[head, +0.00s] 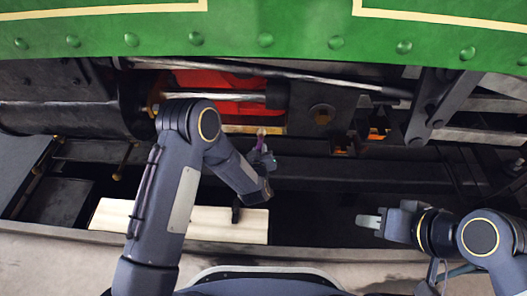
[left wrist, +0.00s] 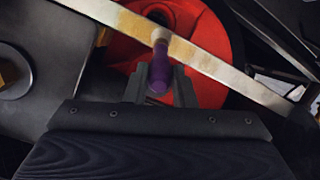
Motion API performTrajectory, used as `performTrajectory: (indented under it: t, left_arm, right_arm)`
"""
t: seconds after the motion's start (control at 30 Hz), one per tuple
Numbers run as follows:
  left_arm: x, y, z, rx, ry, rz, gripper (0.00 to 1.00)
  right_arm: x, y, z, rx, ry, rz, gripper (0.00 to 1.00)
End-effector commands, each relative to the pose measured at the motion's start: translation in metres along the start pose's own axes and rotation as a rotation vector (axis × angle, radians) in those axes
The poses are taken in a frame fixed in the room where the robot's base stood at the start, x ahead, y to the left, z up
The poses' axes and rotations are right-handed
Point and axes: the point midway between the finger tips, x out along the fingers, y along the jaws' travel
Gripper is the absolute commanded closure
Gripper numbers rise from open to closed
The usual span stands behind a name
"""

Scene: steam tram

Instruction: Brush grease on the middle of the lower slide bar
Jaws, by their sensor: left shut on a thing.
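My left gripper (head: 262,158) is shut on a brush with a purple handle (left wrist: 160,73), seen between the fingers in the left wrist view. The pale brush tip (left wrist: 160,36) points away from me and overlaps the lower slide bar (left wrist: 217,68); I cannot tell whether it touches. The bar is pale metal and runs diagonally there, with yellow-brown patches on both sides of the tip. In the head view the bar (head: 236,128) is a short yellowish strip, partly hidden by my left arm. My right gripper (head: 369,221) hangs apart at lower right, seemingly empty; its finger gap is unclear.
Dark linkage rods (head: 435,105) are at right. The green riveted panel (head: 265,38) overhangs the top. A pale board (head: 200,222) lies below.

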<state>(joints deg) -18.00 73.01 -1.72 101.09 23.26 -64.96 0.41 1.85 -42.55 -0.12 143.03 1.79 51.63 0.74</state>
Motion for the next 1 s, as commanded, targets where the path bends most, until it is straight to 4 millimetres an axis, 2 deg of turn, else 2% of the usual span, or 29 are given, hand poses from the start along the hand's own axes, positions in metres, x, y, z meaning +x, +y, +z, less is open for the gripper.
performTrajectory:
  t: [0.23,0.53,0.83,1.0]
  left_arm:
    - [0.000,-0.023,-0.011,-0.001,0.007,-0.005,1.00]
    - [-0.001,-0.033,-0.014,0.000,0.004,-0.003,1.00]
    - [0.000,-0.057,-0.024,0.000,0.004,-0.004,1.00]
    - [0.000,-0.063,-0.026,0.000,0.002,-0.002,1.00]
  right_arm:
    - [0.000,0.000,0.000,0.000,0.000,0.000,0.64]
    - [0.000,0.000,0.000,0.000,0.000,0.000,0.64]
    - [0.000,0.000,0.000,0.000,0.000,0.000,0.64]
    - [0.000,0.000,0.000,0.000,0.000,0.000,0.64]
